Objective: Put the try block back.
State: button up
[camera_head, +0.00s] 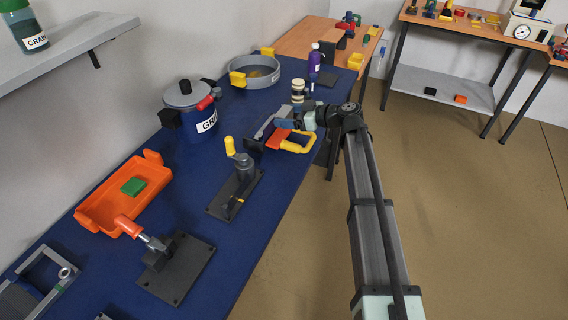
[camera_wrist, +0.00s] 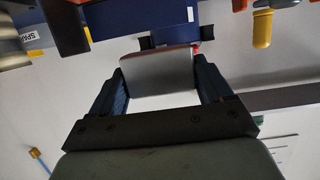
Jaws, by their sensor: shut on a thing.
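My gripper (camera_head: 283,122) is at the right edge of the blue bench, beside an orange piece with a yellow loop handle (camera_head: 300,141). In the wrist view my gripper (camera_wrist: 159,73) has a grey flat-faced piece (camera_wrist: 160,68) between its dark blue fingers, with a thin red edge showing at its top. This grey piece also shows at the fingers in the head view (camera_head: 265,128). I cannot tell for certain whether it is the try block. A green block (camera_head: 133,186) lies in an orange tray (camera_head: 97,213) at the left of the bench.
A black-based lever clamp (camera_head: 240,178) and an orange-handled clamp (camera_head: 176,265) stand nearer on the bench. A blue pot (camera_head: 193,112), a round grey sieve (camera_head: 267,73) and a purple bottle (camera_head: 314,62) stand farther back. A shelf (camera_head: 70,50) overhangs the left.

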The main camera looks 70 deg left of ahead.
send_over(288, 177)
notch_tip(288, 177, down, 2)
jog(key=shift+f, duration=4.95)
jog(key=shift+f, duration=0.15)
jog(key=o, duration=1.3)
